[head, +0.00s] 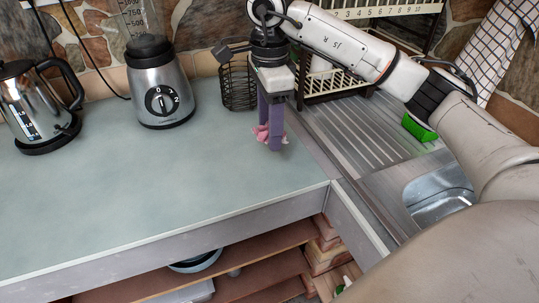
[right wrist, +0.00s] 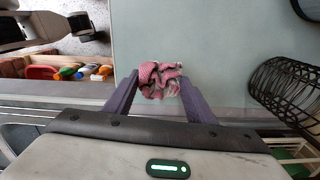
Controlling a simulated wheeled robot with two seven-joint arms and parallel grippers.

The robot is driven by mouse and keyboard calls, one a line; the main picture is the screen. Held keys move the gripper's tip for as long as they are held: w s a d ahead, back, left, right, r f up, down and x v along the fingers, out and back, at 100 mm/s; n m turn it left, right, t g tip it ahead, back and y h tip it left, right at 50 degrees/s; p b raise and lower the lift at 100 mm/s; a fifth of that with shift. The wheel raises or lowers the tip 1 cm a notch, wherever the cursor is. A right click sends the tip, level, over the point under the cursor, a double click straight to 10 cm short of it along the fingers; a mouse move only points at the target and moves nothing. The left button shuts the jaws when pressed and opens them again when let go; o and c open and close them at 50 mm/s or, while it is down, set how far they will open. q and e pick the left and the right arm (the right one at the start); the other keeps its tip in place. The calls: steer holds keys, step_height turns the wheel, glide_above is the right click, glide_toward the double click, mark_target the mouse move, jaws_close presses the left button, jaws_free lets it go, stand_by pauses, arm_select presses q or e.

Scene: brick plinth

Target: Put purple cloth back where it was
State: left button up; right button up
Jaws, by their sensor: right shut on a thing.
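The purple cloth (head: 261,133) is a small crumpled pinkish-purple bundle over the right end of the grey-green counter. My right gripper (head: 272,142) points down with its two purple fingers closed on the cloth. In the right wrist view the cloth (right wrist: 160,78) is bunched between the fingertips of my right gripper (right wrist: 158,90) and sticks out beyond them. I cannot tell whether the cloth touches the counter. My left gripper does not show clearly in either view.
A blender (head: 158,88) and a kettle (head: 35,108) stand at the back left. A black wire basket (head: 238,86) is just behind my right gripper. To the right are a metal drainboard (head: 350,128), a dish rack (head: 335,84), a green sponge (head: 419,128) and a sink (head: 440,198). The counter's front middle (head: 150,190) is clear.

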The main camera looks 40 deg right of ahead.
mark_target(270, 163)
steer(key=shift+f, duration=3.5)
steer(key=shift+f, duration=0.2)
steer(key=o, duration=1)
steer(key=shift+r, duration=0.1)
step_height(270, 163, up, 12)
steer(key=shift+r, duration=0.15)
